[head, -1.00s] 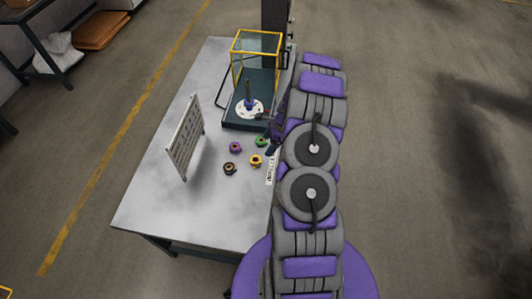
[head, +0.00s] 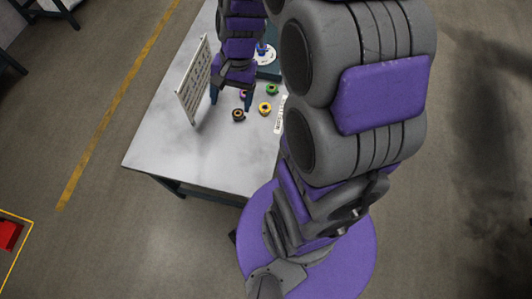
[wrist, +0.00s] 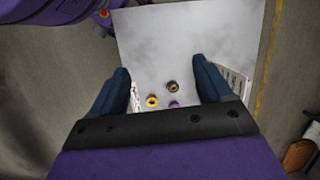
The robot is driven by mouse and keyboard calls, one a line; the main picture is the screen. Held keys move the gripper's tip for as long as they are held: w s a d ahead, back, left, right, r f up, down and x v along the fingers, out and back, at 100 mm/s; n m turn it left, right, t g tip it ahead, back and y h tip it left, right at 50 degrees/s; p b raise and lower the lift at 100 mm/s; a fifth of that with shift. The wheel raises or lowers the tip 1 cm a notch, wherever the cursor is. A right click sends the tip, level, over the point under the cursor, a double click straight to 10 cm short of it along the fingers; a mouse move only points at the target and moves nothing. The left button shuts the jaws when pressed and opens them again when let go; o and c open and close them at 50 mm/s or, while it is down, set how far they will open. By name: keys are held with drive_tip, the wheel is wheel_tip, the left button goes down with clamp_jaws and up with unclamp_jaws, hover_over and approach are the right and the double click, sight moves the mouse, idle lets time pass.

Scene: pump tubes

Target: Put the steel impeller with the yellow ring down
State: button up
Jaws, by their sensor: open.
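The impeller with the yellow ring (head: 265,108) rests on the grey table (head: 190,150), between a green one (head: 271,89) and a dark one with an orange-brown ring (head: 238,115). A purple one (head: 244,93) is partly hidden by my gripper. My gripper (head: 231,98) is open and empty, pointing down above the table, left of the yellow-ringed impeller. In the wrist view, the yellow-ringed impeller (wrist: 152,100) and the dark one (wrist: 172,87) show well below my open gripper (wrist: 165,82), apart from the fingers.
An upright white panel (head: 194,80) with rows of marks stands left of my gripper. A white labelled strip (head: 281,114) lies on the table's right side. A dark fixture with a white disc (head: 264,53) is mostly hidden behind my arm. The table's near part is clear.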

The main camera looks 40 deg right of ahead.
drive_tip(key=s+a+r+n+h, duration=0.1)
drive_tip(key=s+r+n, duration=0.2)
drive_tip(key=s, duration=0.7)
drive_tip(key=s+a+r+n+g+h, duration=0.1)
drive_tip(key=s+n, duration=0.4)
drive_tip(key=s, duration=0.5)
drive_tip(key=shift+a+r+n+h, duration=0.3)
drive_tip(key=shift+a+r+h, duration=0.2)
drive_tip(key=shift+r, duration=0.45)
drive_tip(key=shift+s+a, duration=0.1)
drive_tip(key=shift+a, duration=0.1)
